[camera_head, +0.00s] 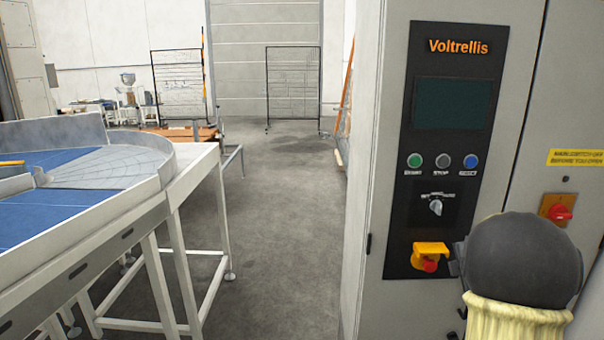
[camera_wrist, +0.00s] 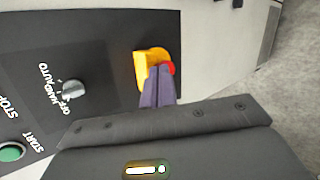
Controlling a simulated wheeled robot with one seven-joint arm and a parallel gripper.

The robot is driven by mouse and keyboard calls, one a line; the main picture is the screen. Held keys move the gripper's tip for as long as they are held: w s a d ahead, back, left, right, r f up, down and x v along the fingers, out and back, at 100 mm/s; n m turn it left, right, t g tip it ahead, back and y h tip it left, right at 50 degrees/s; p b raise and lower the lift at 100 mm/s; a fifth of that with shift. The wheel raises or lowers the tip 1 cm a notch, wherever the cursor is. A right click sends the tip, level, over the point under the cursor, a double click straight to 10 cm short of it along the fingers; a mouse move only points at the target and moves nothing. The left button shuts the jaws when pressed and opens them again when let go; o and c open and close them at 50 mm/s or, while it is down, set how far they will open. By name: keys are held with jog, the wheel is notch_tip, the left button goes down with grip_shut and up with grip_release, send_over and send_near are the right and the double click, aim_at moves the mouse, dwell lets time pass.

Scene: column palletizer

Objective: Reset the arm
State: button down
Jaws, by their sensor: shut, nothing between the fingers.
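My gripper (camera_wrist: 158,70) is shut and empty in the wrist view. Its purple-grey fingertips overlap the yellow-shrouded red button (camera_wrist: 150,62) on the control panel; whether they touch it I cannot tell. In the head view the red button in its yellow guard (camera_head: 431,255) is low on the dark panel. My arm, with a dark round joint and a cream sleeve, covers the lower right of the head view and hides most of the gripper.
The grey Voltrellis cabinet (camera_head: 371,150) stands close at right, with a screen, three buttons, a selector knob (camera_head: 436,207) and a red main switch (camera_head: 560,212). A conveyor table (camera_head: 160,190) with blue belts is at left. The floor between them is clear.

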jog(key=s+a+f+m+g+y, duration=0.1)
jog(key=s+a+f+m+g, duration=0.3)
jog(key=s+a+m, duration=0.5)
jog(key=s+a+f+m+g+y, duration=0.2)
jog(key=s+a+f+m+g, duration=0.2)
jog(key=s+a+m, duration=0.5)
jog(key=s+a+f, duration=0.1)
jog(key=s+a, duration=0.6)
jog(key=s, duration=0.2)
jog(key=shift+f, duration=0.35)
jog(key=shift+s+a, duration=0.1)
